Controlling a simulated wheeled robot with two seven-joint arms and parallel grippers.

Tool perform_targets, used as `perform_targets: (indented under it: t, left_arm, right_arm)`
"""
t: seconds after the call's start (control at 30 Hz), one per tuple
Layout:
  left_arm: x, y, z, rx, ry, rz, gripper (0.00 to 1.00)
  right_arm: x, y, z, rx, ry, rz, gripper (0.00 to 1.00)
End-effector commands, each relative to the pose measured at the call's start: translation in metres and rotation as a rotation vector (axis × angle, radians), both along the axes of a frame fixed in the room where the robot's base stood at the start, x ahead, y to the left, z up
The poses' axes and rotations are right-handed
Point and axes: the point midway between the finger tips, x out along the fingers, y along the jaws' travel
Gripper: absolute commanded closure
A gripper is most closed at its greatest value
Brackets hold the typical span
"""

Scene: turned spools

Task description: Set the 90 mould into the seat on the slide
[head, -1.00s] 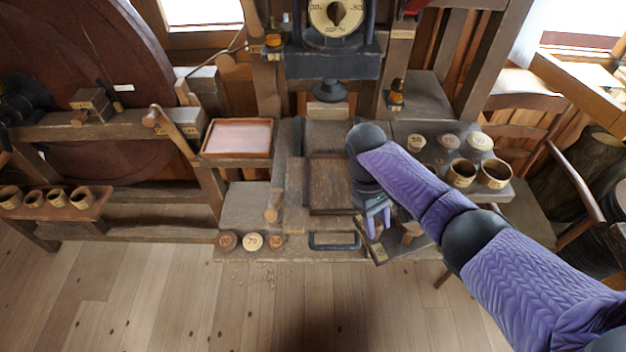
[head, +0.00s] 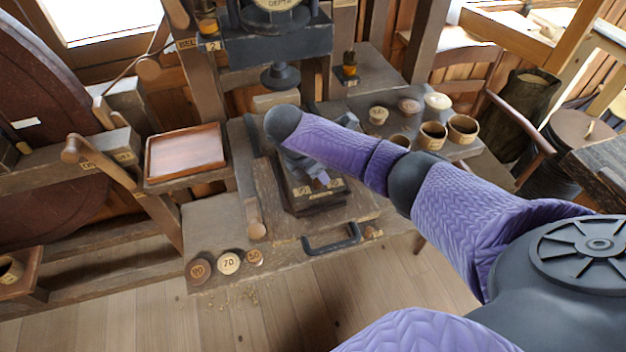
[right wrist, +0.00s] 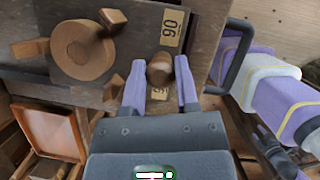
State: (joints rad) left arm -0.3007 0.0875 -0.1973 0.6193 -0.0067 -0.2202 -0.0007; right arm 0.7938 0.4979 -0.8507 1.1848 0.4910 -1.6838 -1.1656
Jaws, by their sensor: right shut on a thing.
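My right gripper (head: 320,181) is shut on the brown knob (right wrist: 160,70) of the 90 mould. The mould is a dark plate (right wrist: 130,68) with a round wooden disc on it and a label reading 90 beside the knob. In the head view the mould (head: 318,190) is over the dark square seat (head: 303,211) on the slide (head: 268,186), with its pale labels on the near side. My forearm hides its far part. I cannot tell whether it rests in the seat or is just above it.
The slide's dark handle (head: 332,241) is in front. Round number tokens, one marked 70 (head: 229,262), lie at the bench's front left. A reddish tray (head: 186,152) is to the left. Several cups (head: 432,135) and lids stand at the right. A press head (head: 280,76) hangs behind.

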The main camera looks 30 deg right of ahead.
Motion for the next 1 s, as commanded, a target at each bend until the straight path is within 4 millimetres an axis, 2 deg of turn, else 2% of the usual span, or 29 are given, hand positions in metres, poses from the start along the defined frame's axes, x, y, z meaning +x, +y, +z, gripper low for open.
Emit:
perform_targets:
  t: [0.03,0.1,0.33,0.37,0.5,0.8,0.87,1.0]
  left_arm:
    - [0.000,-0.001,-0.006,-0.001,0.001,-0.001,0.41]
    - [-0.001,-0.001,-0.009,-0.001,0.002,-0.001,0.41]
    - [-0.002,-0.002,-0.009,-0.002,0.004,-0.002,0.41]
    - [-0.002,-0.002,-0.009,-0.002,0.004,-0.003,0.41]
    - [-0.002,-0.002,-0.009,-0.002,0.005,-0.003,0.41]
    - [-0.001,-0.002,-0.008,-0.002,0.004,-0.003,0.41]
    - [-0.001,-0.002,-0.004,-0.002,0.004,-0.003,0.41]
    - [0.000,-0.002,0.008,-0.003,0.002,-0.001,0.41]
  right_arm:
    - [0.000,0.001,-0.014,0.000,0.003,-0.001,1.00]
    - [0.000,0.000,-0.024,0.000,0.002,-0.001,1.00]
    - [0.000,0.000,-0.026,-0.001,0.000,-0.001,1.00]
    - [0.000,0.000,-0.027,-0.001,0.001,-0.001,0.58]
    - [0.000,0.000,-0.027,0.000,0.001,-0.001,0.28]
    - [0.000,0.001,-0.024,0.000,0.000,-0.001,0.27]
    - [0.000,0.004,-0.017,0.001,0.000,-0.001,0.27]
    - [0.000,0.018,0.019,0.003,-0.004,0.002,0.27]
